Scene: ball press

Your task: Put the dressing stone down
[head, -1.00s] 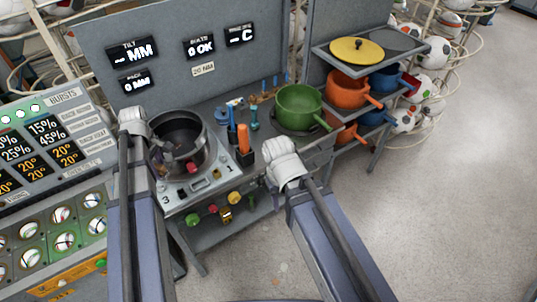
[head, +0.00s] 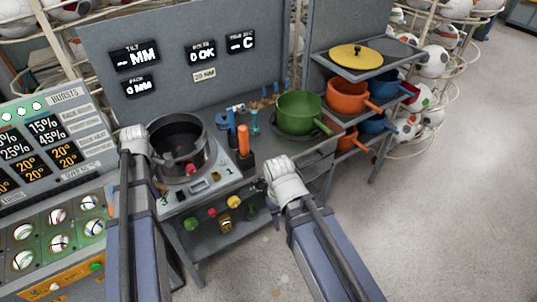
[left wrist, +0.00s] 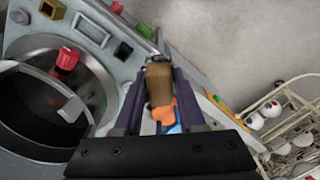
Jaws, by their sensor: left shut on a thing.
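The dressing stone is a brown block (left wrist: 159,84) in the left wrist view. My left gripper (left wrist: 158,96) is shut on it, with a dark finger on each side. In the head view my left gripper (head: 160,187) is small and partly hidden by my arm, by the front left of the press's control panel; the stone is hard to make out there. In the wrist view the stone is beside the panel with coloured knobs; I cannot tell its height or whether it touches anything. My right gripper (head: 273,205) is mostly hidden behind its white wrist.
The dark round pot (head: 180,143) of the press stands beside my left wrist. Blue and orange handles (head: 243,141) stand upright right of it. A green pan (head: 299,112) stands farther right, by a rack with orange pots (head: 347,97). The floor at right is clear.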

